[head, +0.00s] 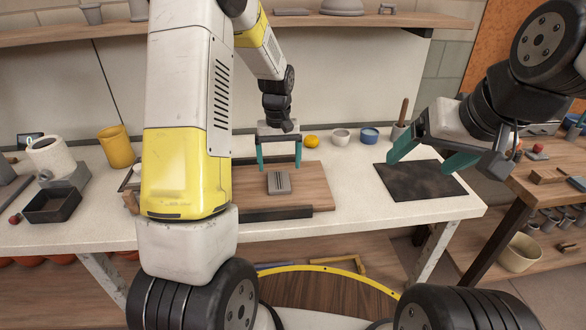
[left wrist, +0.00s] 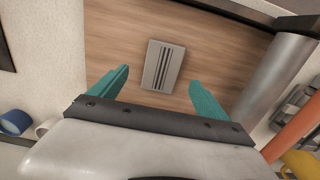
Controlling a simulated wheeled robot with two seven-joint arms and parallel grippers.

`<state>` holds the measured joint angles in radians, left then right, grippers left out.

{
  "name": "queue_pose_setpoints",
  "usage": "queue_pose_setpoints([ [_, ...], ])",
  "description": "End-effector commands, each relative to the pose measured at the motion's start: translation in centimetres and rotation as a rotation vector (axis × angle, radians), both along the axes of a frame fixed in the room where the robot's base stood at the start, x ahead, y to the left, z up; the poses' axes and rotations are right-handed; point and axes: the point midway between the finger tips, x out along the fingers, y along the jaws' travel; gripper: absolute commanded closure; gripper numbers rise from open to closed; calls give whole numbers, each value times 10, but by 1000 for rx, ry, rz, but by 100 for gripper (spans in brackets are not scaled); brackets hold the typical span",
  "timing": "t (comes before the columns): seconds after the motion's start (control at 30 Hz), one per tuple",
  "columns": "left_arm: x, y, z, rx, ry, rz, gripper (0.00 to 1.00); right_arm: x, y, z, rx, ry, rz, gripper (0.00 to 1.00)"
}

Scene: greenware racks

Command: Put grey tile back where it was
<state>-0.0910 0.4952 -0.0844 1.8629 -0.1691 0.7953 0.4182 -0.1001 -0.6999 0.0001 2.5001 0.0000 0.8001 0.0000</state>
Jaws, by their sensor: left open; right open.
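The grey tile (head: 279,182), a small flat piece with dark parallel grooves, lies on a wooden board (head: 311,184) on the white table. It also shows in the left wrist view (left wrist: 163,66), flat on the wood grain beyond the fingertips. My left gripper (head: 279,165) is open with its teal fingers apart, above and just behind the tile, not gripping it. In the left wrist view the fingers (left wrist: 160,88) have nothing between them. My right gripper (head: 424,155) is open and empty, above the dark mat (head: 420,181) on the right.
A yellow ball-like item (head: 311,141), a white cup (head: 340,136) and a blue cup (head: 370,135) stand behind the board. At left are a yellow cup (head: 116,147) and a black tray (head: 55,204). Bare table lies between board and mat.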

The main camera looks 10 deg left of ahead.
Motion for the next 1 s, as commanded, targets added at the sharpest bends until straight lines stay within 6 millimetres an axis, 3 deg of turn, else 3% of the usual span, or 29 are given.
queue_pose_setpoints([
  [0.4, 1, 4, -54, 0, 1, -2, 13, 0, 0, 0, 0, 0, 0, 17],
  [0.7, 2, 4, -58, -1, -1, -2, 15, 0, 0, 0, 0, 0, 0, 17],
  [1.0, 2, 4, -58, -1, 0, -2, 74, 0, 0, 0, 0, 0, 0, 17],
])
